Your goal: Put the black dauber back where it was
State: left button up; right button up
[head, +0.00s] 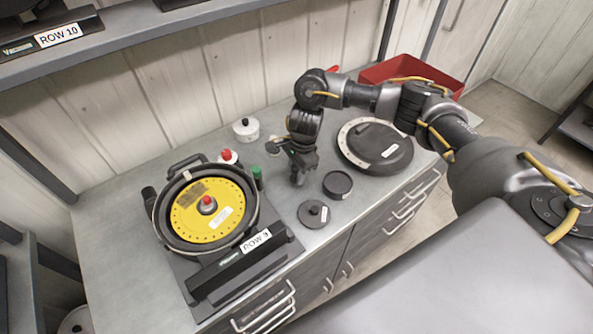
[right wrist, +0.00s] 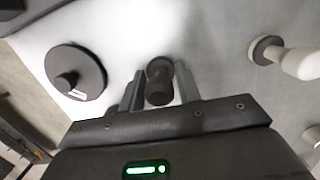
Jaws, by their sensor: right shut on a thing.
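My right gripper (head: 299,170) points down over the bench, between the seed meter and the large black round cover. It is shut on the black dauber (right wrist: 159,82), which shows as a short dark cylinder between the two fingers in the right wrist view. In the head view the fingers and dauber are small and dark, and I cannot tell whether the dauber touches the bench. A green dauber (head: 257,174) stands beside the seed meter (head: 205,210) with its yellow disc. My left gripper is not in view.
A black knobbed lid (head: 314,213) and a black dish (head: 338,184) lie near the gripper, towards the front edge. The large black cover (head: 375,147) lies right. A white pot (head: 246,129) and a red-topped pot (head: 228,156) stand behind. A red bin (head: 412,72) is beyond.

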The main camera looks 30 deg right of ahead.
jog(key=shift+f, duration=0.2)
jog(key=o, duration=1)
jog(key=shift+c, duration=0.2)
jog(key=shift+r, duration=0.1)
jog(key=shift+r, duration=0.3)
notch_tip(320, 180, up, 12)
jog(key=d+b, duration=0.1)
jog(key=b, duration=0.1)
jog(key=shift+d+f, duration=0.25)
jog(key=shift+d, duration=0.1)
